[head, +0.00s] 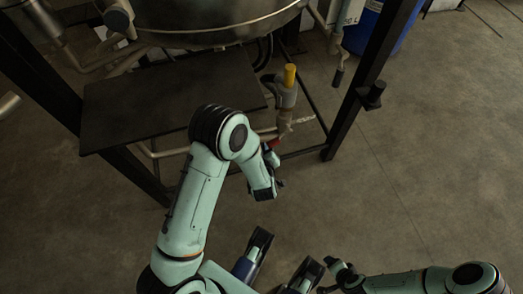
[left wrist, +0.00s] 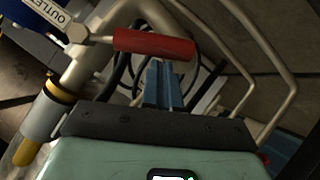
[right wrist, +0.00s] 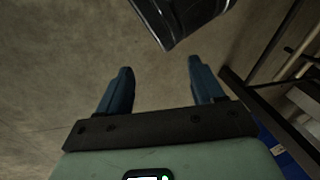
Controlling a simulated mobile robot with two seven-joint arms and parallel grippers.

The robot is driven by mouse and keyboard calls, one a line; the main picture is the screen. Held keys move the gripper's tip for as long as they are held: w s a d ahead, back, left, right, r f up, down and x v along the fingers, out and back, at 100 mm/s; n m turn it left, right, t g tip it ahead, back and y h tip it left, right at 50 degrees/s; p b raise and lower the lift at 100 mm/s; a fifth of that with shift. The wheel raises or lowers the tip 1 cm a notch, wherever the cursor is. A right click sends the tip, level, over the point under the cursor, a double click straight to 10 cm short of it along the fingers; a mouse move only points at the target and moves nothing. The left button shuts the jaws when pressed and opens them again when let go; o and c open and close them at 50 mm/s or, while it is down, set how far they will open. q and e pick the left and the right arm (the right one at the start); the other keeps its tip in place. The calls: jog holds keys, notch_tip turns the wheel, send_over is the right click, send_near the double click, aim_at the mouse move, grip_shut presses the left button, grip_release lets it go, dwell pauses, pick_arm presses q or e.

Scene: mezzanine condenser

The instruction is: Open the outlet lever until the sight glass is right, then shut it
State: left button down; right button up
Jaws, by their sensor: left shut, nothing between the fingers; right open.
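The red lever handle (head: 273,145) is on the pipework below the vessel. In the left wrist view the red handle (left wrist: 153,44) lies nearly level, beside a white tag (left wrist: 47,12) reading OUTLET. My left gripper (left wrist: 164,86) is shut and empty, its blue fingertips just below the handle in that view. I cannot tell whether they touch it. In the head view the left hand (head: 270,158) is close by the handle and partly hidden by my arm. My right gripper (right wrist: 160,84) is open and empty, away from the pipework. I cannot make out the sight glass level.
A large metal vessel (head: 215,30) hangs in a dark frame (head: 348,108) above a dark plate (head: 150,100). A yellow-topped fitting (head: 290,75) stands above the lever. A blue drum (head: 400,25) is behind the frame leg. The floor (head: 430,150) at right is clear.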

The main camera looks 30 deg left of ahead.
pick_arm(q)
jog(key=shift+w+f, duration=0.1)
jog(key=shift+f, duration=0.2)
pick_arm(e)
jog(key=shift+w+d+f, duration=0.1)
jog(key=shift+w+f, duration=0.05)
